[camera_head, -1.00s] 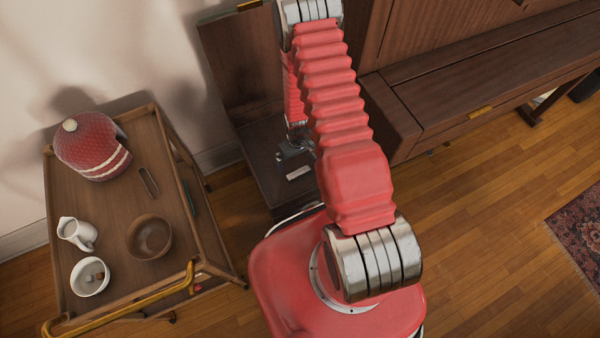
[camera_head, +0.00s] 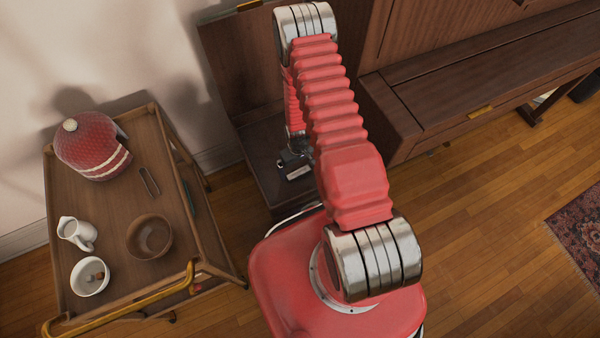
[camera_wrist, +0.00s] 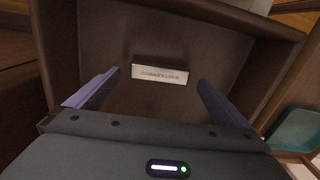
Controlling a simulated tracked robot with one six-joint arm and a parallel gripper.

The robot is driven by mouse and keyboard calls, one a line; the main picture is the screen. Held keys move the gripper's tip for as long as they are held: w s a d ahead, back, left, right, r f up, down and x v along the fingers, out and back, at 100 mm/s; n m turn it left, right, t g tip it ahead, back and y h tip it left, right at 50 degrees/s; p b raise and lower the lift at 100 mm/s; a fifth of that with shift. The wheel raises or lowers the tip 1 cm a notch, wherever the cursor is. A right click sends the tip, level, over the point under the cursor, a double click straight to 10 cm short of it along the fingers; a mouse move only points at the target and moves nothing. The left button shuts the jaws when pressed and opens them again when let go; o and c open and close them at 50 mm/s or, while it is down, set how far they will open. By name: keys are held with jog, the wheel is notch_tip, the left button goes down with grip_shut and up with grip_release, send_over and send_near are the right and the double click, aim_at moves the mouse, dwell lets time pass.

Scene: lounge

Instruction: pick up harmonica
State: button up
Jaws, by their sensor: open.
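The harmonica (camera_wrist: 160,75) is a small pale bar with dark lettering, lying flat on the dark wooden floor of an open box-like compartment in the wrist view. It also shows in the head view (camera_head: 298,173), beside my gripper (camera_head: 288,161). In the wrist view my gripper (camera_wrist: 156,84) is open, with one finger on each side of the harmonica and gaps between them. The harmonica is apart from both fingers. How high the fingertips are above the floor is hard to tell.
Raised wooden walls of the compartment (camera_wrist: 240,38) surround the harmonica. A tea trolley (camera_head: 110,215) with a red cosy (camera_head: 88,147), jug, bowls and tongs stands left. A piano-like wooden cabinet (camera_head: 480,70) stands right. A teal item (camera_wrist: 297,130) lies outside the compartment.

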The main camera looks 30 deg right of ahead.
aim_at(299, 172)
jog(key=shift+f, duration=1.65)
jog(key=c, duration=1.1)
